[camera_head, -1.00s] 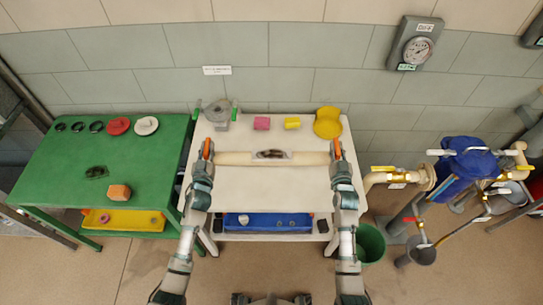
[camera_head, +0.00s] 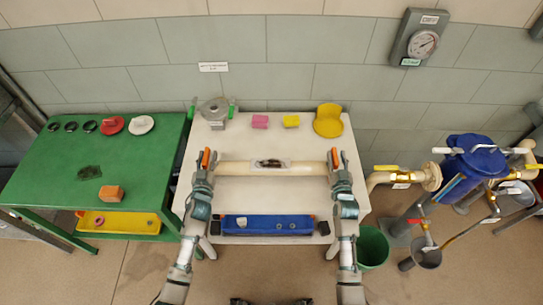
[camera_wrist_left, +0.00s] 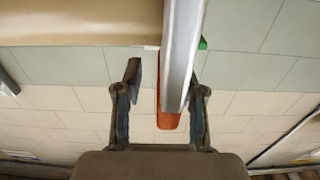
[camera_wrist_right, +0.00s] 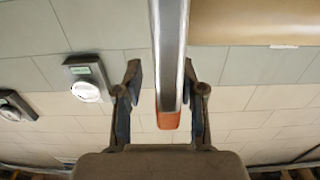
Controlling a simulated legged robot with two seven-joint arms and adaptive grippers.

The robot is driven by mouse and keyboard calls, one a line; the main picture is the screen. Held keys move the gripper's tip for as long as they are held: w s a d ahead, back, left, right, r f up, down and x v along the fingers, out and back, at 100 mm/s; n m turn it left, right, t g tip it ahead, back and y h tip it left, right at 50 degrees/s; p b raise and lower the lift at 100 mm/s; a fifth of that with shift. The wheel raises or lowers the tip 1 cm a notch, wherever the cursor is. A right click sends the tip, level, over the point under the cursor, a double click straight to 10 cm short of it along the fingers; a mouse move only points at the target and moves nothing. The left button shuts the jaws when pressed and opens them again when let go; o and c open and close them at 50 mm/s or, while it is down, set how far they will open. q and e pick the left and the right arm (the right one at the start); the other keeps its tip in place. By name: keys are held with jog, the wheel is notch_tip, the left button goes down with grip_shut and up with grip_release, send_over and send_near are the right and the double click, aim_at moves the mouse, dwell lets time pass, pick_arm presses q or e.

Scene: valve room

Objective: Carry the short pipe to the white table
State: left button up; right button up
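The short pipe (camera_head: 240,168) is beige and lies level across the white table (camera_head: 270,195), with a light label at its middle. Whether it touches the tabletop is hard to tell. Grey bars with orange tips stand at its two ends. My left gripper (camera_head: 205,160) is at the left end; in the left wrist view its fingers (camera_wrist_left: 165,85) stand apart around the bar, with a gap on one side. My right gripper (camera_head: 336,160) is at the right end; in the right wrist view its fingers (camera_wrist_right: 162,85) also stand apart around the bar, with a gap.
A grey fitting (camera_head: 214,110), pink block (camera_head: 260,121), yellow block (camera_head: 291,120) and yellow part (camera_head: 328,122) stand at the table's back. The green table (camera_head: 60,170) is left. Valve piping (camera_head: 400,178) and a green bucket (camera_head: 372,246) are right. A blue bin (camera_head: 235,225) sits below.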

pick_arm(q)
jog(key=shift+d+r, duration=0.15)
pick_arm(e)
jog(key=shift+d, duration=0.15)
pick_arm(q)
jog(key=shift+s+a, duration=0.2)
jog(key=shift+s, duration=0.05)
pick_arm(e)
jog(key=shift+a, duration=0.2)
pick_arm(q)
jog(key=s, duration=0.4)
jog(key=shift+s+a+f, duration=0.2)
jog(key=shift+s+a, duration=0.05)
jog(key=shift+s, duration=0.1)
pick_arm(e)
jog(key=shift+a+r, duration=0.1)
jog(key=shift+a, duration=0.25)
jog(key=shift+d, duration=0.45)
pick_arm(q)
send_near(205, 168)
jog(key=w+d, duration=0.1)
jog(key=w, duration=0.1)
pick_arm(e)
jog(key=shift+s, duration=0.3)
pick_arm(q)
jog(key=shift+w+r, duration=0.1)
jog(key=shift+r, duration=0.05)
pick_arm(e)
jog(key=s, duration=1.1)
jog(key=shift+s, duration=0.25)
